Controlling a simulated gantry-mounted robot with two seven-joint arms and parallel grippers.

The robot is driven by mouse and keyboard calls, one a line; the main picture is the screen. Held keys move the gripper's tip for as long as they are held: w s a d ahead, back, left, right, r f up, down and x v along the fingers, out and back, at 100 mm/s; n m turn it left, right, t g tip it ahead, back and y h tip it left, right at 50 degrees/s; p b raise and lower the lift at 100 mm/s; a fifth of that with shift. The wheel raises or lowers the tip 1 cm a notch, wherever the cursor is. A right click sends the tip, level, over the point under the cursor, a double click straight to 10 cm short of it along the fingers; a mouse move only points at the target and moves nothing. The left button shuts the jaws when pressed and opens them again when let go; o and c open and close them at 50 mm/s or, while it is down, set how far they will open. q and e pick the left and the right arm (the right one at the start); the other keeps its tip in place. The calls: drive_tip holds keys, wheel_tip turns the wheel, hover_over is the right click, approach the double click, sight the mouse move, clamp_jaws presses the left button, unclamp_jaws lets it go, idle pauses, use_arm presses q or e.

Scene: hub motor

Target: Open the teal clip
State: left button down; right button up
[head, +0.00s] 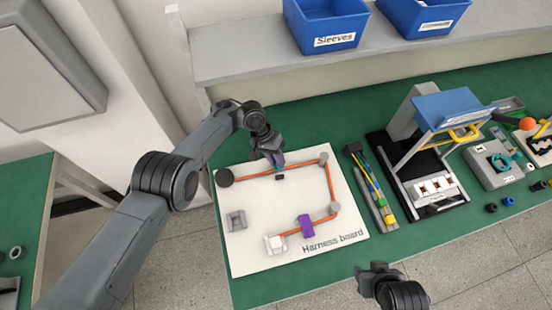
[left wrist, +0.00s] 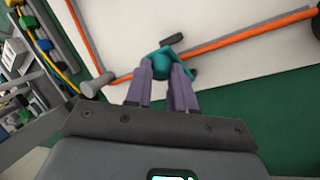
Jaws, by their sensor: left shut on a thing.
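The teal clip (left wrist: 163,62) sits on the orange cable (left wrist: 235,45) near the upper edge of the white harness board (head: 245,255). In the left wrist view my left gripper (left wrist: 165,75) has its two fingers on either side of the clip, shut on it. In the head view my left gripper (head: 276,160) reaches down to the cable and mostly hides the clip. A small dark piece (left wrist: 172,40) shows beside the clip. Whether the clip is open cannot be told. My right gripper (head: 379,268) is at the bottom, off the board; its fingertips are too unclear to judge.
A purple clip (head: 306,225) is on the lower cable run. Grey posts (head: 224,178) hold the cable's corners. A strip with coloured wires (head: 370,185) and a blue-topped fixture (head: 450,108) stand right of the board. Blue bins (head: 328,25) sit on the shelf behind.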

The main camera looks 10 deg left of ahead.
use_arm(q)
drive_tip(key=c, duration=0.9)
unclamp_jaws()
drive_tip(key=shift+c, duration=0.2)
drive_tip(key=shift+r, duration=0.1)
drive_tip(key=shift+a+r, duration=0.15)
drive_tip(key=shift+r, duration=0.15)
drive_tip(key=p+v, duration=0.1)
drive_tip(key=v, duration=0.3)
drive_tip(key=shift+w+p, duration=0.1)
drive_tip(key=shift+p, duration=0.3)
drive_tip(key=w+a+b, duration=0.5)
drive_tip(key=a+b, duration=0.1)
drive_tip(key=a, duration=0.5)
